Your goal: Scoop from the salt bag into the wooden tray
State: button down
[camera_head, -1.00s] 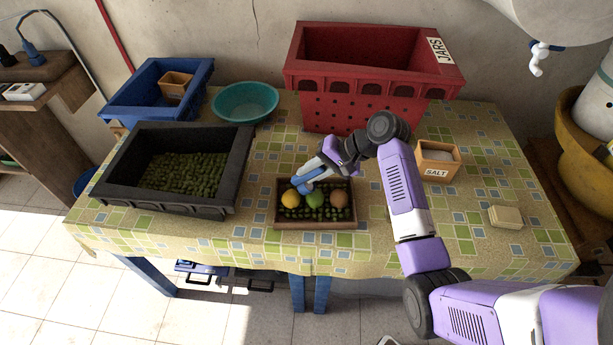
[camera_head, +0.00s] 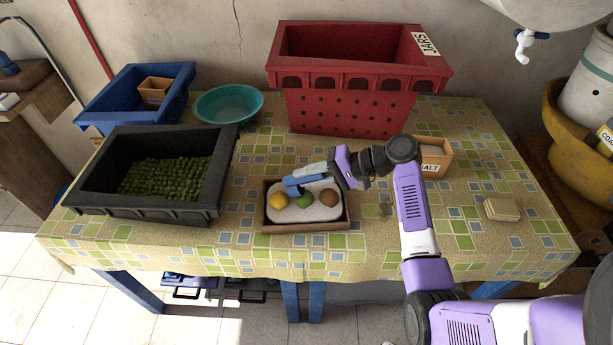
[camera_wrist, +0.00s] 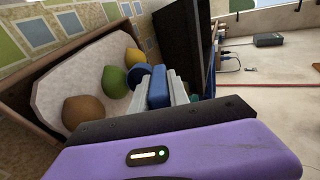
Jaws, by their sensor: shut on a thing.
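The wooden tray (camera_head: 306,227) stands at the front middle of the table. It holds white salt (camera_head: 318,212) with a yellow fruit (camera_head: 278,201), a green fruit (camera_head: 304,200) and a brown fruit (camera_head: 328,198) on it. My gripper (camera_head: 310,171) is shut on a blue scoop (camera_head: 293,186), over the tray's back left part. The scoop also shows between the fingers in the wrist view (camera_wrist: 158,88); its contents are hidden. I see no salt bag; a small wooden box (camera_head: 437,170) labelled SALT, its S hidden, holds white material behind my arm.
A black crate (camera_head: 100,200) of green produce stands left of the tray. A teal bowl (camera_head: 228,105), a blue crate (camera_head: 115,113) and a tall red JARS crate (camera_head: 345,112) stand behind. A pale block (camera_head: 502,209) lies right. The table front is clear.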

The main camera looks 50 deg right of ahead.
dwell(0.3)
notch_tip(320, 180, up, 5)
jog(key=p, duration=0.5)
jog(key=shift+s, duration=0.1)
